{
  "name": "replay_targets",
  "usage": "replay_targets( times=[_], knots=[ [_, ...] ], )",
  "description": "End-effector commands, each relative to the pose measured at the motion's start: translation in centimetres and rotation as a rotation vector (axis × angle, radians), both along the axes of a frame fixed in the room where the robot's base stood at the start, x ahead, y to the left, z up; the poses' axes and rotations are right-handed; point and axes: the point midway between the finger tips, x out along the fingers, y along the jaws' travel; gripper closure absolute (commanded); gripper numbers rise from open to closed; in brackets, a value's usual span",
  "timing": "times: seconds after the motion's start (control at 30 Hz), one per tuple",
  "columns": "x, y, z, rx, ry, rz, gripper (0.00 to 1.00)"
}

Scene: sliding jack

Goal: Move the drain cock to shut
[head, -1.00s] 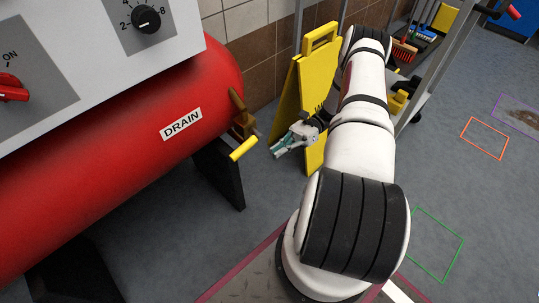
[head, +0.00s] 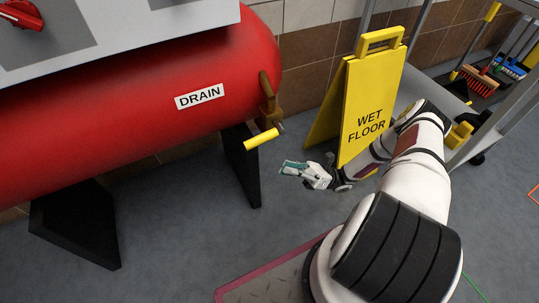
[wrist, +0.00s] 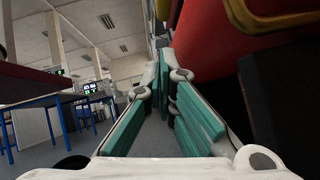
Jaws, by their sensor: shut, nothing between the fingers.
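The drain cock is a brass fitting (head: 267,97) on the right end of the red tank, beside the DRAIN label (head: 199,96). Its yellow lever (head: 261,139) sticks out to the left and slightly down in the head view. My gripper (head: 284,168) is shut and empty, below and slightly right of the lever in the head view, with a visible gap. Its teal finger pads also show in the wrist view (wrist: 165,75).
A yellow wet floor sign (head: 370,105) stands right of the tank, just behind my arm. A dark tank leg (head: 243,165) stands below the cock, left of my gripper. A metal rack (head: 480,110) is at the right.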

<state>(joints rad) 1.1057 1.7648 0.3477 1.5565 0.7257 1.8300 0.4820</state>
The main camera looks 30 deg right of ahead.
Motion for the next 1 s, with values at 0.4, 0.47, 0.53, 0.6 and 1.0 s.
replay_targets(
  times=[0.4, 0.47, 0.53, 0.6, 1.0],
  knots=[
    [1.5, 5.9, 4.8, -0.002, -0.001, 0.001, 1.00],
    [1.7, 5.9, 5.7, -0.003, -0.002, 0.000, 1.00],
    [2.0, 6.0, 6.5, -0.003, -0.001, -0.001, 1.00],
    [2.1, 6.1, 7.1, -0.002, -0.001, 0.000, 1.00],
    [2.4, 6.3, 8.0, -0.002, 0.001, 0.000, 1.00]
  ],
)
